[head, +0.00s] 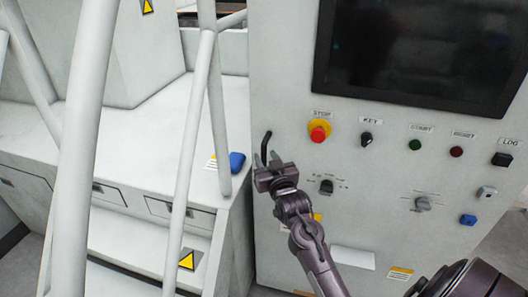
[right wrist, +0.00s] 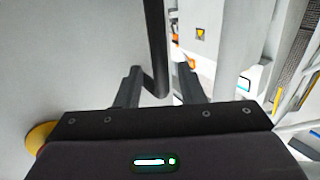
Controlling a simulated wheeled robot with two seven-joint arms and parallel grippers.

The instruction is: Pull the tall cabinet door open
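The tall cabinet door (head: 350,235) is the light grey panel on the right in the head view, with a screen and controls on its face. It looks closed. Its black bar handle (head: 266,142) is near the left edge. My right gripper (head: 268,160) is at the handle's lower part. In the right wrist view the handle (right wrist: 156,45) comes down between the two spread fingers (right wrist: 158,84), with its lower end nearer the right finger. The fingers are open and a gap shows beside the bar. My left gripper is not in view.
A red stop button (head: 319,131) on a yellow base and several knobs sit right of the handle. White railings (head: 195,130) and a grey machine bench (head: 140,120) with a blue item (head: 237,162) stand at the left.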

